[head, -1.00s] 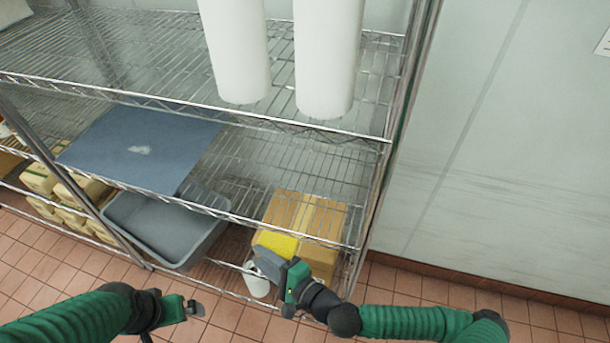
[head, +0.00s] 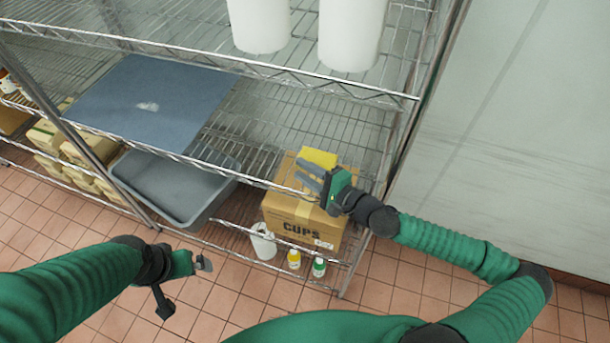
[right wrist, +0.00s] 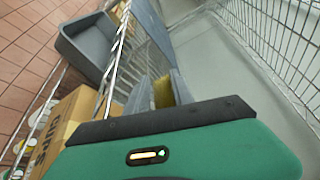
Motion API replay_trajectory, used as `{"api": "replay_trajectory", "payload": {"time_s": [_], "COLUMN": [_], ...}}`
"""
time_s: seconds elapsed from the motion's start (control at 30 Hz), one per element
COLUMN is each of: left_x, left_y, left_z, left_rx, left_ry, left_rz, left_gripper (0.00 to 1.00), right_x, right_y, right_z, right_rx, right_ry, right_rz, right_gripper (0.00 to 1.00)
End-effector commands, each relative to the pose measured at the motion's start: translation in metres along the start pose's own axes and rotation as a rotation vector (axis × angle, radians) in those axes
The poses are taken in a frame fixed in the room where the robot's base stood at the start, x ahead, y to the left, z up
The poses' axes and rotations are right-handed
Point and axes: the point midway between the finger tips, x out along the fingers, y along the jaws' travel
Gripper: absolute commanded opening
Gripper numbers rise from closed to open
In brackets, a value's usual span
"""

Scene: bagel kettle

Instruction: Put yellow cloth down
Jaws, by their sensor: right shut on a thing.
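The yellow cloth (head: 320,157) is a small folded piece between the fingers of my right gripper (head: 311,174). It also shows in the right wrist view (right wrist: 163,92), between the two grey fingers. My right gripper is shut on it at the right part of the middle wire shelf (head: 262,142), near its front edge. I cannot tell whether the cloth touches the wires. My left gripper (head: 203,264) is low on the left, over the floor and apart from the rack. Its jaw opening does not show clearly.
A blue-grey board (head: 150,103) lies on the middle shelf's left. Below stand a grey bin (head: 175,185), a cardboard cups box (head: 300,220), a white container (head: 263,242) and two small bottles. Two white cylinders stand on the upper shelf. Middle shelf's centre is clear.

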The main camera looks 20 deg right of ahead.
Motion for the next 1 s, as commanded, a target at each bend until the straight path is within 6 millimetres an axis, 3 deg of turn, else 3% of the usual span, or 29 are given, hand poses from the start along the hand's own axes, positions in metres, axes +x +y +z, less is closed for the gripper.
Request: {"api": "replay_trajectory", "payload": {"time_s": [0.2, 0.87, 0.9, 1.0], "left_x": [-0.004, 0.007, 0.007, 0.007], "left_y": [0.000, 0.000, 0.000, 0.000], "left_z": [-0.001, 0.002, 0.002, 0.002], "left_rx": [0.000, 0.000, 0.000, 0.000], "left_ry": [0.000, 0.000, 0.000, 0.000], "left_rz": [0.000, 0.000, 0.000, 0.000], "left_gripper": [1.00, 1.00, 1.00, 1.00], "right_x": [0.004, 0.006, 0.006, 0.006], "right_y": [0.027, 0.039, 0.039, 0.039], "right_z": [-0.011, -0.015, -0.015, -0.015], "right_rx": [0.004, 0.003, 0.003, 0.003], "right_ry": [0.001, 0.001, 0.001, 0.001], "right_rz": [-0.001, 0.001, 0.001, 0.001], "right_gripper": [0.00, 0.00, 0.31, 0.44]}}
